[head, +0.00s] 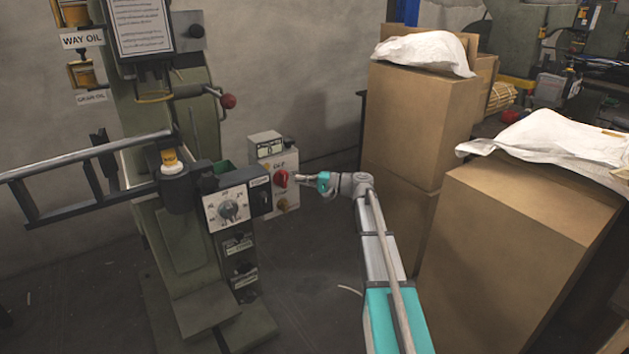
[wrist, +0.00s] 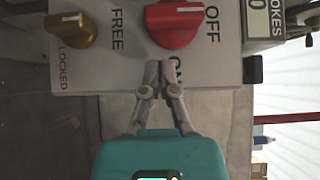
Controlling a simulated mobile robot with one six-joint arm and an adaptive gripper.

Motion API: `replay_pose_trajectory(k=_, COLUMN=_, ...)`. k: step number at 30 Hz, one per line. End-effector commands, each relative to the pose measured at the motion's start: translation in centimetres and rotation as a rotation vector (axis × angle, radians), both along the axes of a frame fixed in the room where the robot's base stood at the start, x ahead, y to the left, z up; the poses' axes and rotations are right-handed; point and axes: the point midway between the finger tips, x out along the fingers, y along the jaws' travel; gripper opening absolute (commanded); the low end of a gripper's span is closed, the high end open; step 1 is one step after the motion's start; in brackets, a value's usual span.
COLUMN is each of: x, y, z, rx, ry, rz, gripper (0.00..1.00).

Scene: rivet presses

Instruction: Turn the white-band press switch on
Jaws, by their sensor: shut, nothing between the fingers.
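A green press (head: 183,235) stands at left in the head view. On its right is a grey control box (head: 267,150) with a red rotary switch (head: 281,178). In the wrist view the red switch (wrist: 175,24) sits at the top, its pale mark pointing right toward the OFF label (wrist: 212,24). Another label below the switch is partly hidden by my fingers. My gripper (head: 304,178) is just right of the switch in the head view. In the wrist view my gripper (wrist: 159,68) is shut and empty, fingertips just below the switch; contact cannot be told.
A brass knob (wrist: 78,30) marked LOCKED and FREE is beside the red switch in the wrist view. A dial panel (head: 228,207) is left of the box in the head view. Tall cardboard boxes (head: 415,120) stand right of my arm. Floor shows between press and boxes.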

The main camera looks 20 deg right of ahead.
Motion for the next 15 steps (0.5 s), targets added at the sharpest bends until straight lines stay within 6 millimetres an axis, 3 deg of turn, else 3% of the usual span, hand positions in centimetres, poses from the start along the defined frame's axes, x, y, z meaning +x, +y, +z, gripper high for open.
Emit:
replay_pose_trajectory(k=6, x=-0.8, y=2.0, z=0.0, rx=0.0, ry=0.0, rz=0.001, gripper=0.0)
replay_pose_trajectory(k=15, x=-0.9, y=2.5, z=0.0, rx=0.0, ry=0.0, rz=0.0, gripper=0.0)
